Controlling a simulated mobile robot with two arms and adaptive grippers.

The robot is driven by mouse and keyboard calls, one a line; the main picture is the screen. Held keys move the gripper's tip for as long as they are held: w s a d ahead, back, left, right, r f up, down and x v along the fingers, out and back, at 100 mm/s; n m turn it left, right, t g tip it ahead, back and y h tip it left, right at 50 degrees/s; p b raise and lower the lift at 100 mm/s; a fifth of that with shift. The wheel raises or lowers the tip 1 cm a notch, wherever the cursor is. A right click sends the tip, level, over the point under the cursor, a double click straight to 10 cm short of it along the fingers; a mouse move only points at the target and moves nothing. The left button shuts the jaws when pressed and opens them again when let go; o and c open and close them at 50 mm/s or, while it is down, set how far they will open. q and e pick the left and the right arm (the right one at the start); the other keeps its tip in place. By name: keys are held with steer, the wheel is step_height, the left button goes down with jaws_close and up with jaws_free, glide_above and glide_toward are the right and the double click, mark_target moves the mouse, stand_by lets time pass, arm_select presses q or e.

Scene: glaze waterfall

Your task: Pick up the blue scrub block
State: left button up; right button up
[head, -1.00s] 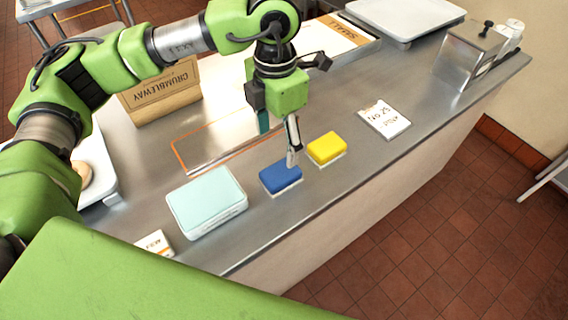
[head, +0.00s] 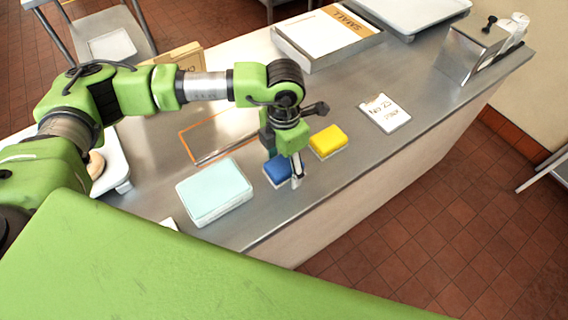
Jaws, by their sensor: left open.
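The blue scrub block (head: 275,172) lies on the steel counter, between a pale blue box and a yellow block. My left gripper (head: 287,176) is right over it, pointing down. Its fingers are open. One grey finger (head: 297,175) comes down at the block's right side and hides that end; the other finger is mostly hidden behind the green wrist. I cannot tell whether the fingers touch the block. My right gripper is not in view.
The yellow block (head: 328,141) sits close on the right, and the pale blue box (head: 214,192) on the left. An orange-edged panel (head: 203,138) lies behind. The counter's front edge is near.

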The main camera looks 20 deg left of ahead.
mark_target(284, 162)
arm_select(q)
steer(key=c, duration=1.2)
steer(key=shift+r, duration=0.1)
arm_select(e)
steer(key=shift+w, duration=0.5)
arm_select(q)
steer(key=shift+r, duration=0.1)
steer(key=shift+w+r, duration=0.1)
steer(key=shift+r, duration=0.2)
step_height(284, 162, up, 2)
steer(key=shift+r+b, duration=0.1)
steer(key=shift+b, duration=0.45)
steer(key=s+r+b, duration=0.1)
steer(key=s+r, duration=0.1)
steer(key=s+r+b, duration=0.1)
steer(key=s+r, duration=0.1)
steer(key=r, duration=0.1)
steer(key=shift+s+a+r+b, duration=0.15)
steer(key=shift+s+b, duration=0.15)
steer(key=shift+s, duration=0.1)
steer(key=s+r+b, duration=0.2)
steer(key=s+r, duration=0.2)
steer(key=s, duration=0.5)
steer(key=shift+s+a+r+b, duration=0.2)
steer(key=shift+a+r+b, duration=0.1)
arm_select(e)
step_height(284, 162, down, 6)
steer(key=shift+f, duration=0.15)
